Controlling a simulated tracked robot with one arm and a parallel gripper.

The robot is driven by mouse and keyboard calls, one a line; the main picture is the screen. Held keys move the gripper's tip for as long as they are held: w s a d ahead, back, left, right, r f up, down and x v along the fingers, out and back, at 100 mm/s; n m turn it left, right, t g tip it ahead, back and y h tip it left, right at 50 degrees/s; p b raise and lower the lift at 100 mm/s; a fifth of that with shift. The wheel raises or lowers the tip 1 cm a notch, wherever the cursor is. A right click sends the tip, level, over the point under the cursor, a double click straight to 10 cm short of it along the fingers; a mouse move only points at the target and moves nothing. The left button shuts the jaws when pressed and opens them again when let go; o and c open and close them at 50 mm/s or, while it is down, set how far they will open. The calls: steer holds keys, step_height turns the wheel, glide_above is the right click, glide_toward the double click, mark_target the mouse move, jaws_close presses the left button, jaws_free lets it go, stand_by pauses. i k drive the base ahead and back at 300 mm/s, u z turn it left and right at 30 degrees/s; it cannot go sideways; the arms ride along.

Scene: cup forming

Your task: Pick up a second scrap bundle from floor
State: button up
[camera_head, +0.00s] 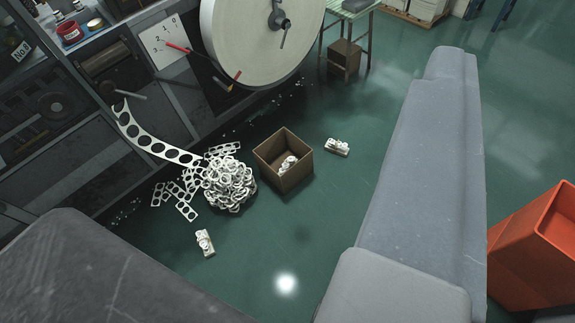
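One scrap bundle (205,243), small and pale, lies on the green floor in front of the scrap pile. Another scrap bundle (337,147) lies on the floor to the right of an open brown box (297,178). Inside that box are white pieces (288,164) that look like a similar bundle. A heap of loose white ring scrap (229,184) sits left of the box, with flat perforated strips beside it. I cannot make out my gripper's fingers; large grey parts of my own arm fill the lower left and the right.
A dark machine (80,130) with a large pale wheel (262,35) stands at the upper left. A perforated strip (150,140) curves down from it to the heap. An orange bin (535,245) stands at right. The centre floor is clear.

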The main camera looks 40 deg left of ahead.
mark_target(335, 147)
steer(key=z, duration=0.05)
steer(key=i, duration=1)
steer(key=u, duration=0.05)
